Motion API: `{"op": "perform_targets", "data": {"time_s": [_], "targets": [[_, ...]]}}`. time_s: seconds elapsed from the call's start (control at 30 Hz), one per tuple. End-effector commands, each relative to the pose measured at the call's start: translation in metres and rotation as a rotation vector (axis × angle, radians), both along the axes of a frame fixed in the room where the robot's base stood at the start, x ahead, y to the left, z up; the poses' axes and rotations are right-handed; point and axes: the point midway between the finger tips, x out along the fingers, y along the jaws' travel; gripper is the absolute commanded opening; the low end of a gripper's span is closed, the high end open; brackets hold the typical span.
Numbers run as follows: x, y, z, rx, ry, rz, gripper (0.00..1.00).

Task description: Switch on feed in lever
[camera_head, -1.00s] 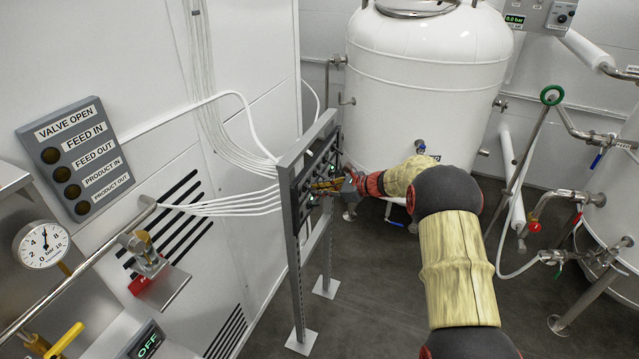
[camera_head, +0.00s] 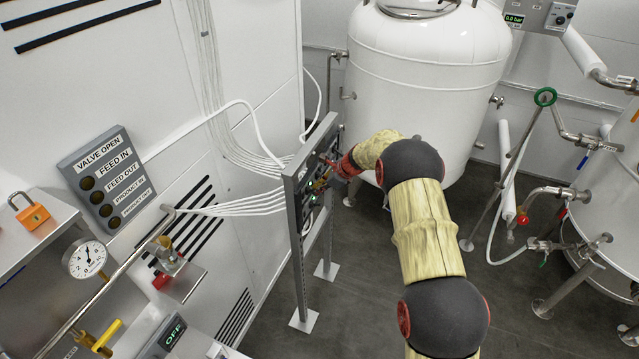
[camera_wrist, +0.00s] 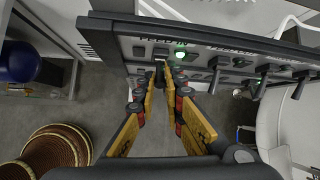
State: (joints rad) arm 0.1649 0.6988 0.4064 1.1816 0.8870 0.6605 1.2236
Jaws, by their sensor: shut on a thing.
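The lever panel on its grey stand (camera_head: 290,215) stands left of the white tank. In the wrist view, the panel face (camera_wrist: 130,48) carries a row of dark levers under labels. The left label reads FEED IN. My gripper (camera_wrist: 164,76) has its yellow fingers closed on the dark feed in lever (camera_wrist: 159,70) below that label. The fingers partly hide the lever. In the head view, my gripper (camera_head: 318,183) is at the panel, small and partly hidden. A green light (camera_wrist: 180,51) is lit just right of the feed in lever.
Neighbouring levers (camera_wrist: 216,72) sit close to the right. A VALVE OPEN sign (camera_head: 105,180) on the left wall has dark lamps. A large white tank (camera_head: 425,75) stands behind my arm. White hoses (camera_head: 240,203) run to the panel. Pipes fill the right; grey floor lies between.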

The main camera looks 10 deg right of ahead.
Motion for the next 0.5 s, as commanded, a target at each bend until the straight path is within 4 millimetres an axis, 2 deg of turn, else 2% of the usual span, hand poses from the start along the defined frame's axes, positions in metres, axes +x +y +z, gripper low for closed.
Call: {"op": "perform_targets", "data": {"time_s": [0.03,0.5], "targets": [[0.0015,0.0007,0.005,-0.009,0.003,-0.001,0.0],[0.0023,0.0016,0.0031,-0.035,0.021,0.0,0.0]]}}
